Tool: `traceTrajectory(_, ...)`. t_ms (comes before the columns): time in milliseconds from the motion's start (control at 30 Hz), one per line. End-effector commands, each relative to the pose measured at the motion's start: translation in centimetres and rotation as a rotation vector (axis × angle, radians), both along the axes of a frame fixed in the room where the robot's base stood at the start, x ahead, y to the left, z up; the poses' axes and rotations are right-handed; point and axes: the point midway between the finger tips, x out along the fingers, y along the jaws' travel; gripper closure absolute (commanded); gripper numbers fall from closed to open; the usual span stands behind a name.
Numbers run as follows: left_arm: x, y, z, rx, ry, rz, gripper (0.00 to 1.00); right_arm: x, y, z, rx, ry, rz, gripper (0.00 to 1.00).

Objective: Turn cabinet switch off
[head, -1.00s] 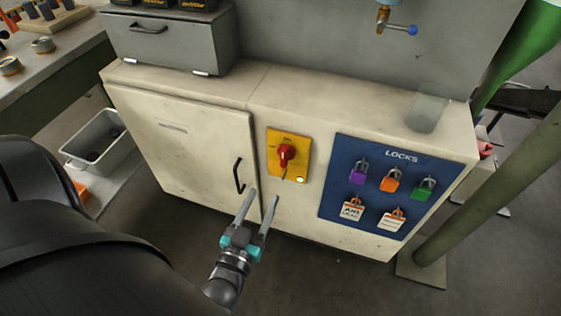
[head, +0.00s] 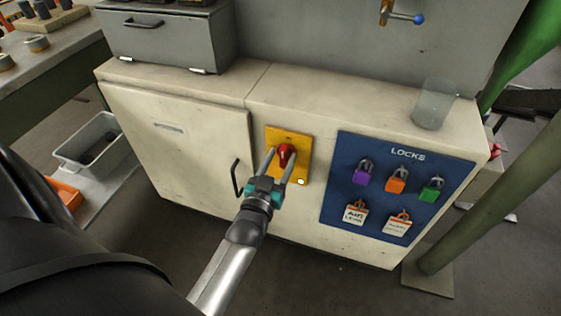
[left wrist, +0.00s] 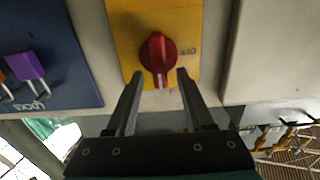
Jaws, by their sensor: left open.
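The cabinet switch is a red rotary knob (head: 284,155) on a yellow plate (head: 303,150) on the front of the cream cabinet (head: 190,135). In the left wrist view the red knob (left wrist: 158,53) sits just beyond the fingertips, between them in the picture, with its white pointer mark towards the picture's bottom. My left gripper (head: 281,160) is open, its two fingers reaching to the plate on either side of the knob's lower part. It also shows open in the left wrist view (left wrist: 155,78). I cannot tell whether the fingers touch the knob. My right gripper is not in view.
A blue lock board (head: 335,195) with several padlocks and tags hangs right of the switch. The cabinet door handle (head: 235,178) sticks out just left of my gripper. A clear cup (head: 434,104) stands on the cabinet top. A green post (head: 490,200) stands at the right.

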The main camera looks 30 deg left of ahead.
Motion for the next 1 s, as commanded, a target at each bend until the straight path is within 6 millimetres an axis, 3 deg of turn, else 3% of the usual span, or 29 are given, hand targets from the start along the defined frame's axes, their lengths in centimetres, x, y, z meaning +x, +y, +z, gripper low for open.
traceTrajectory(300,0.19,0.07,0.05,0.0,0.0,0.0,0.49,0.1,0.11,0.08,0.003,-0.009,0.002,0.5)
traceTrajectory(767,0.17,0.04,0.04,-0.001,0.0,0.0,1.0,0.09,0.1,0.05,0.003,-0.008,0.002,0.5)
traceTrajectory(1000,0.16,0.04,0.03,-0.001,0.0,0.0,1.0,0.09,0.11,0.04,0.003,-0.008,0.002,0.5)
